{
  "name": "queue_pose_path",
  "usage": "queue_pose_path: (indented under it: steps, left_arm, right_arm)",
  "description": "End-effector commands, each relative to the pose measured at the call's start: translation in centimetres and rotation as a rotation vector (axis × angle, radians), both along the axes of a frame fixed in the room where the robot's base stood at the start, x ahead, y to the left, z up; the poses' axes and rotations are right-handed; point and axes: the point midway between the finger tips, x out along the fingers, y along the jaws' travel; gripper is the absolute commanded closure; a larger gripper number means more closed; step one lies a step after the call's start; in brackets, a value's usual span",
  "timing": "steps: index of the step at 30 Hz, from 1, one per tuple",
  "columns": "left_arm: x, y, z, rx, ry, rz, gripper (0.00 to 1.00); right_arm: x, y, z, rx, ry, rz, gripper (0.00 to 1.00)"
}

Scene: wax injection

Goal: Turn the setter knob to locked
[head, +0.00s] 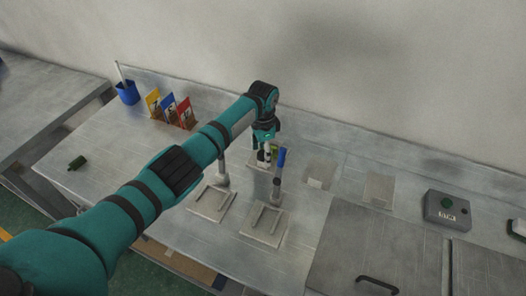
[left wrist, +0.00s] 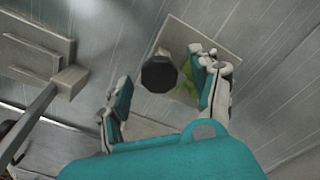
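The setter knob (left wrist: 158,74) is a dark, many-sided knob on a light square plate (left wrist: 210,38) in the left wrist view. A green mark (left wrist: 187,80) shows on the plate right of the knob. My left gripper (left wrist: 162,68) is open, with one finger on each side of the knob and a gap visible on the left. I cannot tell whether the right finger touches it. In the head view my left gripper (head: 265,156) points down over the plate and mostly hides the knob. My right gripper is not in view.
Two fixtures (head: 211,203) (head: 264,226) with posts stand in front of the left gripper. A small blue item (head: 281,157) is just right of it. Colored card pockets (head: 170,106) and a blue cup (head: 127,92) stand back left. A grey button box (head: 446,211) is at right.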

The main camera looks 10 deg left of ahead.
Motion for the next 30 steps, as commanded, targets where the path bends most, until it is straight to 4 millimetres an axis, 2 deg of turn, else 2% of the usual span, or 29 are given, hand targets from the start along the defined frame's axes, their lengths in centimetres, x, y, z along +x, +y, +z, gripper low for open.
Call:
queue_pose_path:
  steps: [6, 10, 21, 27, 30]
  left_arm:
    - [0.0, 0.0, 0.0, 0.000, 0.001, 0.001, 0.37]
    - [0.0, 0.0, 1.1, 0.000, 0.000, 0.000, 0.37]
    - [0.1, 0.0, 8.7, -0.001, -0.003, 0.000, 0.37]
    - [0.0, 0.0, 11.3, 0.000, -0.001, 0.001, 0.37]
    - [0.0, 0.0, 11.8, 0.000, 0.000, 0.001, 0.37]
  right_arm:
    - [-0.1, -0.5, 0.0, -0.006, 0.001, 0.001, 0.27]
    - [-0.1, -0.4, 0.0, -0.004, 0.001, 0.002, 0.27]
    - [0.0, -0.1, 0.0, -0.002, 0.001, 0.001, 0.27]
    - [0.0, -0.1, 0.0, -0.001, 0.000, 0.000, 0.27]
    - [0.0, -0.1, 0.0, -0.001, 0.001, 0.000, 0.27]
